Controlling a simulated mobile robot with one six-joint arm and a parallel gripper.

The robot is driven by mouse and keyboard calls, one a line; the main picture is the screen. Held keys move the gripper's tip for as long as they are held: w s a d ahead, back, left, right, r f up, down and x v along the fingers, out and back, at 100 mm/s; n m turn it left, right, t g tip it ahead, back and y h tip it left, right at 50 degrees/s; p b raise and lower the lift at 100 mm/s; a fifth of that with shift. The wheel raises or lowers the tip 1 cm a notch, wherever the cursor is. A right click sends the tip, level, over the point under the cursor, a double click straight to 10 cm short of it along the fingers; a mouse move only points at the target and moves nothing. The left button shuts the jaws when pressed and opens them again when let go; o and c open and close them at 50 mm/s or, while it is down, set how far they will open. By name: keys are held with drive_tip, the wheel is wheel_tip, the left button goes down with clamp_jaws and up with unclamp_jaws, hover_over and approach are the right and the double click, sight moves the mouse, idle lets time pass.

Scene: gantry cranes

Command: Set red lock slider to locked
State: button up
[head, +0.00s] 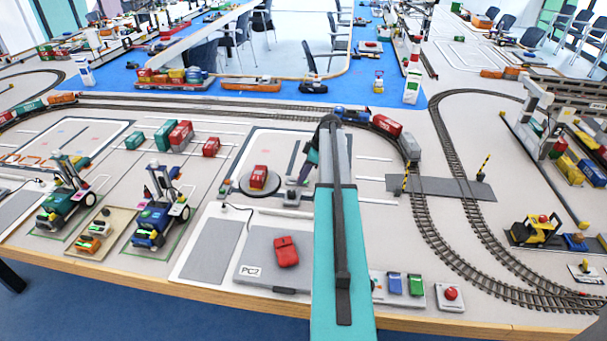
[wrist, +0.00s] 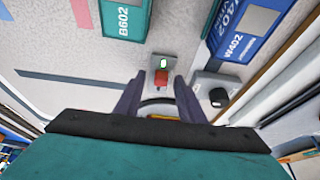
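The red lock slider (wrist: 161,78) shows in the wrist view as a small red block on a pale grey plate (wrist: 174,61), just below a green mark (wrist: 163,64). My gripper (wrist: 160,85) is open, with its two dark fingers on either side of the slider's near end. A gap shows between each finger and the red block. Whether the fingertips are level with the slider or above it I cannot tell.
In the wrist view a green container marked B602 (wrist: 124,18) and a blue container marked W402 (wrist: 240,28) lie beyond the slider. A grey block with a black top (wrist: 216,96) stands close to the right finger. In the head view a turntable (head: 243,187) bears a red container (head: 258,177).

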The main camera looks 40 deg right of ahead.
drive_tip(key=shift+s+r, duration=0.1)
drive_tip(key=b+v, duration=0.2)
drive_tip(key=v, duration=1.1)
drive_tip(key=shift+r+b, duration=0.3)
drive_tip(key=shift+b, duration=0.1)
